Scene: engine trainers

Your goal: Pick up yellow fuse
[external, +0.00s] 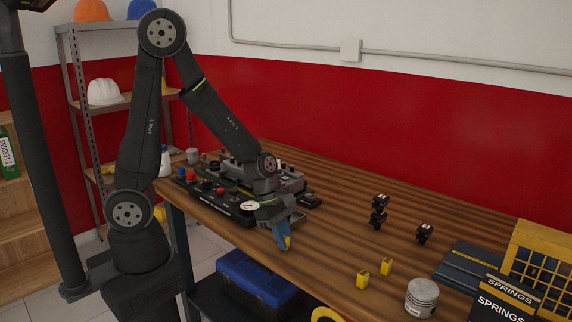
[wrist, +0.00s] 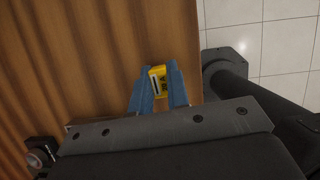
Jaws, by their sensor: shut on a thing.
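A yellow fuse (wrist: 158,80) is between the blue fingers of my gripper (wrist: 159,92) in the wrist view. In the external view my gripper (external: 286,243) is over the front edge area of the wooden table, and a bit of yellow shows at its fingertips. The gripper is shut on this fuse. Whether the fuse touches the tabletop I cannot tell. Two more yellow pieces, one nearer (external: 362,279) and one farther (external: 386,267), stand on the table to the right of my gripper.
A black control panel (external: 225,198) with buttons and a gauge lies left of my gripper. Black relay-like parts (external: 378,212), a metal piston (external: 422,297), SPRINGS boxes (external: 510,290) and a yellow bin (external: 540,250) are at the right. The table's middle is clear.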

